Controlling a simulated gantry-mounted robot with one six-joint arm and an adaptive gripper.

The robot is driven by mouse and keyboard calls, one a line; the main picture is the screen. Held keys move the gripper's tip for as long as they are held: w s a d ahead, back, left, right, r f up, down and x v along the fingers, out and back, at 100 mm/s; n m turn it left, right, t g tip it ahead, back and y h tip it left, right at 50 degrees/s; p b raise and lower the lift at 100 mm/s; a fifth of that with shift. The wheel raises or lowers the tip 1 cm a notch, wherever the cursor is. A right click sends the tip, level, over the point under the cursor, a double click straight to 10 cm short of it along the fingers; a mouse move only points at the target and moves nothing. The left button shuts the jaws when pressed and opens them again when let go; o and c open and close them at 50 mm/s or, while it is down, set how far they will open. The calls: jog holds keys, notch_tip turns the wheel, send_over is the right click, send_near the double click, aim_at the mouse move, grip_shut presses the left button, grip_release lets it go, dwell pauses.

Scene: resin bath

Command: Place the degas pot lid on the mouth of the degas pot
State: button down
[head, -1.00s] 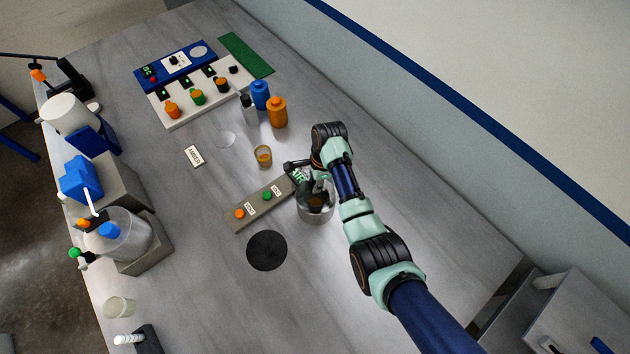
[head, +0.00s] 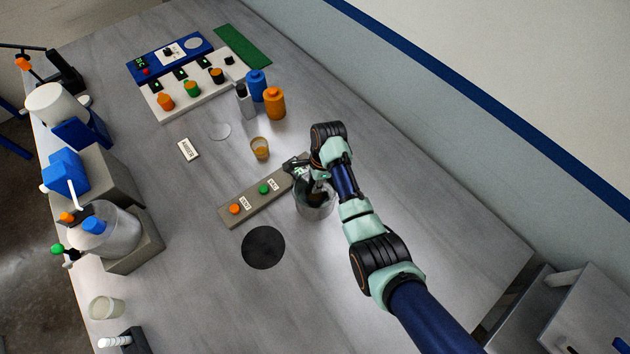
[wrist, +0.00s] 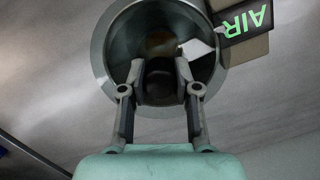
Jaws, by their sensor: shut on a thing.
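The degas pot (head: 316,209), a grey metal cylinder, stands upright on the table below my gripper. Its round rim (wrist: 98,50) shows in the wrist view. My gripper (wrist: 160,72) points down over the mouth with its fingers shut on a dark knob-like part (wrist: 159,86), which I take as the grip of the degas pot lid. The lid's disc looks see-through and is hard to tell from the mouth. I cannot tell whether it touches the rim. Something amber shows beneath. In the head view my gripper (head: 316,188) partly hides the mouth.
A grey button panel (head: 236,205) and a lit AIR sign (wrist: 246,20) stand beside the pot. A black disc (head: 263,247) lies in front. An amber cup (head: 260,148) and orange bottle (head: 274,102) stand behind. The table right of my arm is clear.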

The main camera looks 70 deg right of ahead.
jog(key=shift+f, duration=0.5)
jog(key=c, duration=0.7)
grip_release()
jog(key=shift+c, duration=0.2)
notch_tip(320, 180, up, 12)
jog(key=s+d, duration=0.1)
jog(key=shift+s, duration=0.2)
